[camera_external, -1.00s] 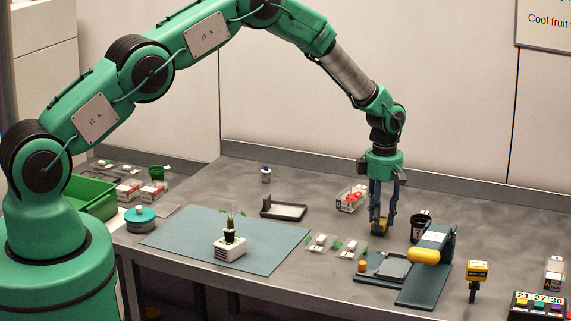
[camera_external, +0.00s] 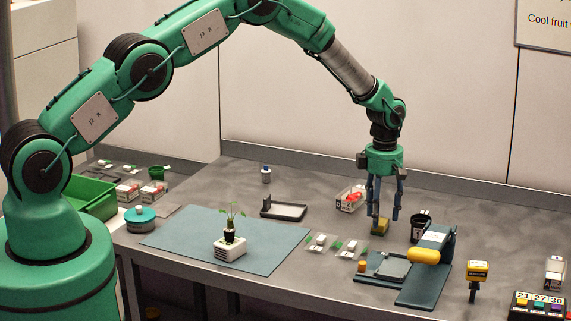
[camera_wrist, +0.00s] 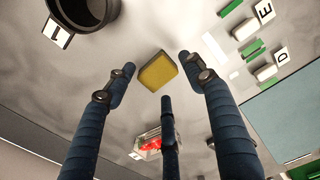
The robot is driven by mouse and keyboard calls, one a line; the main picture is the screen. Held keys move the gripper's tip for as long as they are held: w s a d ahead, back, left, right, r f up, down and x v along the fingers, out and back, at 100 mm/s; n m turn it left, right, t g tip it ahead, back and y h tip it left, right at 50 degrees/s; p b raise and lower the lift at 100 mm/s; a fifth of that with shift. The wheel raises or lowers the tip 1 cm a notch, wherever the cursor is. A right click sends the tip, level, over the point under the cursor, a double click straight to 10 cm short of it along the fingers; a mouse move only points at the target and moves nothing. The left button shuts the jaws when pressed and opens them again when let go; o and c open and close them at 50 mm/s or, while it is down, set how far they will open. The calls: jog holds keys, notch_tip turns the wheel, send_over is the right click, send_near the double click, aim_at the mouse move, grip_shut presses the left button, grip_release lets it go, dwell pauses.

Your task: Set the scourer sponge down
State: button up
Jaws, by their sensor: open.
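The scourer sponge (camera_external: 380,226), a small yellow block with a dark edge, rests on the grey table below my gripper (camera_external: 384,212). In the wrist view the sponge (camera_wrist: 157,71) lies between and beyond the spread fingertips, with visible gaps around it. My gripper (camera_wrist: 156,84) is open, and its blue fingers do not appear to touch the sponge in that view. In the external view the fingertips are just above the sponge.
A black cup (camera_external: 419,231) stands close to the right of the sponge. A clear punnet with red fruit (camera_external: 351,198) is behind and left. Small labelled blocks (camera_external: 337,245) lie in front left, beside a blue mat (camera_external: 262,262).

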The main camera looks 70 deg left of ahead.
aim_at(380, 222)
notch_tip(380, 222, up, 11)
jog(key=shift+f, duration=0.2)
dwell(1.0)
